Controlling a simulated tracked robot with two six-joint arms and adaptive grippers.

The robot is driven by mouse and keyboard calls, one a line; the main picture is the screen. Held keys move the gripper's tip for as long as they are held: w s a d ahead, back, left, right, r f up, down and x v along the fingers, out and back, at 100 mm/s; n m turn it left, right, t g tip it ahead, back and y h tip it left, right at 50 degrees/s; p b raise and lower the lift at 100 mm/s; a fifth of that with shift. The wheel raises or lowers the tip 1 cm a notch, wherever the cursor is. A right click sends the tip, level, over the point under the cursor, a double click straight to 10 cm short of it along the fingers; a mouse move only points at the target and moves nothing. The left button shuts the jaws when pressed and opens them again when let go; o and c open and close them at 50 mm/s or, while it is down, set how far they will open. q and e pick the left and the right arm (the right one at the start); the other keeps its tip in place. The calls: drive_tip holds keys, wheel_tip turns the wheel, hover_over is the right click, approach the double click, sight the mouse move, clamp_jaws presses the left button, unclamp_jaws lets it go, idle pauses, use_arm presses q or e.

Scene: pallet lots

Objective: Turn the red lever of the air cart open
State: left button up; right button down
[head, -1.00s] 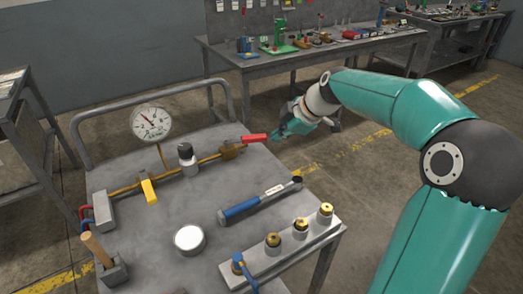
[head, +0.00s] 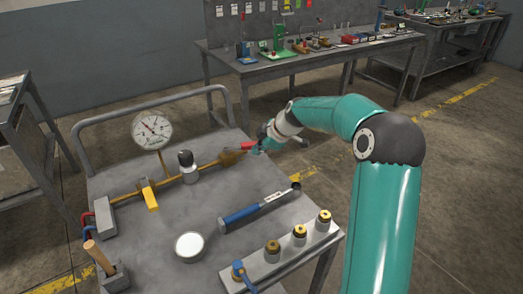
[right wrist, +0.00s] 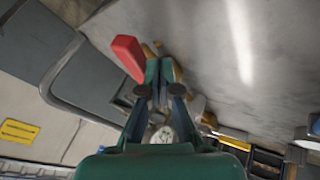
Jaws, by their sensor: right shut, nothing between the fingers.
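The air cart (head: 150,235) carries a brass pipe with a pressure gauge (head: 152,129) and a brass valve (head: 231,158). The red lever (head: 247,146) is at the right end of this pipe, near the cart's far right edge. Its outer part is hidden by my right gripper (head: 259,147), which is at the lever. In the right wrist view the red lever (right wrist: 128,57) lies just left of the fingertips (right wrist: 159,70). The fingers are shut with nothing between them. I cannot tell whether they touch the lever. My left gripper is not in view.
A blue-handled torque wrench (head: 258,207), a white round lid (head: 189,245) and a block with brass fittings (head: 280,255) are on the cart top. A workbench (head: 310,58) stands behind.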

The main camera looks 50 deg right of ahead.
drive_tip(key=shift+w+d, duration=0.1)
idle(0.3)
drive_tip(key=shift+w+d+f+n+y+b, duration=0.25)
drive_tip(key=shift+w+d+n+y+b, duration=0.25)
drive_tip(key=shift+b, duration=0.45)
drive_tip(key=shift+d+r+n, duration=0.1)
drive_tip(key=shift+d+n, duration=0.15)
drive_tip(key=shift+n, duration=0.25)
drive_tip(key=shift+w+d+r+n+y, duration=0.1)
drive_tip(key=shift+w+d+n+y, duration=0.3)
drive_tip(key=shift+w+n, duration=0.1)
drive_tip(key=shift+w+d, duration=0.3)
drive_tip(key=shift+w, duration=0.1)
